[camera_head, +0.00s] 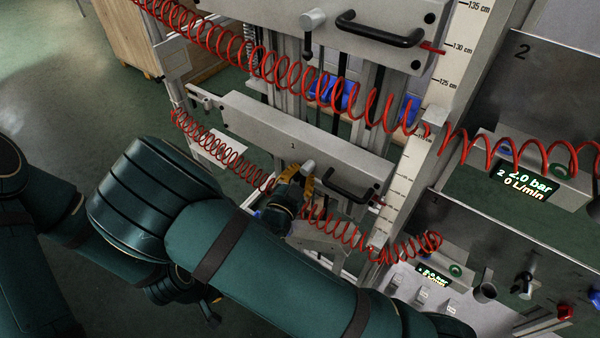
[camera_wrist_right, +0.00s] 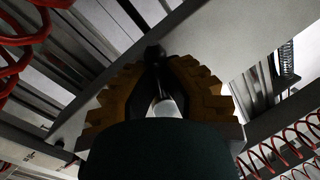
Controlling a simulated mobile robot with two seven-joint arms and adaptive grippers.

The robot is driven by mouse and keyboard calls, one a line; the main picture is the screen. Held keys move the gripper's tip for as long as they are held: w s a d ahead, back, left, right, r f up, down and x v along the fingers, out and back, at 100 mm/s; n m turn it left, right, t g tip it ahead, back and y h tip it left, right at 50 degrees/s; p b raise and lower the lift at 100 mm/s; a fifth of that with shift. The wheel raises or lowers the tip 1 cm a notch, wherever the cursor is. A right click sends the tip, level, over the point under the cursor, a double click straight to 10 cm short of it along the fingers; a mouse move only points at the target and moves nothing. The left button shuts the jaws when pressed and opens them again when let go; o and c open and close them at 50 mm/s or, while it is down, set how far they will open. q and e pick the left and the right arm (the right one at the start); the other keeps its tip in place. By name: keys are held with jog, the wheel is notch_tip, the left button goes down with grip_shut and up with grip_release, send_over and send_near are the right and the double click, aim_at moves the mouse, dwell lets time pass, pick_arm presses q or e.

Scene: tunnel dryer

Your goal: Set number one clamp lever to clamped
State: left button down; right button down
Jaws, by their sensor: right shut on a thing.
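The number one carriage (camera_head: 290,143) is a grey beam marked 1 in the head view. Its clamp has a pale round hub (camera_head: 308,167) on the front face, beside a black bar handle (camera_head: 350,187). My right gripper (camera_head: 293,181), with yellow-orange fingers, is at this hub. In the right wrist view, the gripper (camera_wrist_right: 155,62) is shut around the dark clamp lever (camera_wrist_right: 153,52), with the pale hub (camera_wrist_right: 164,106) behind it. My fingers hide most of the lever, so its exact angle is unclear.
The number two carriage (camera_head: 385,25) is above, with its own hanging black lever (camera_head: 308,46) and handle (camera_head: 380,29). Red coiled hoses (camera_head: 345,97) cross in front of the frame. A centimetre scale (camera_head: 455,60) and display panels (camera_head: 525,184) stand to the right.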

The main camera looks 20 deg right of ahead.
jog(key=shift+s+d+n+p, duration=0.2)
jog(key=shift+n+p, duration=0.35)
jog(key=shift+n, duration=0.35)
jog(key=shift+s+d+f+n+g+p, duration=0.15)
jog(key=shift+n+g+p, duration=0.15)
jog(key=shift+n+p, duration=0.4)
jog(key=shift+s+d+n+g+p, duration=0.15)
jog(key=shift+n+g+p, duration=0.2)
jog(key=shift+n, duration=0.55)
jog(key=c, duration=1)
grip_release()
jog(key=shift+c, duration=0.2)
jog(key=shift+a, duration=0.1)
jog(key=v, duration=1.2)
jog(key=shift+s, duration=0.1)
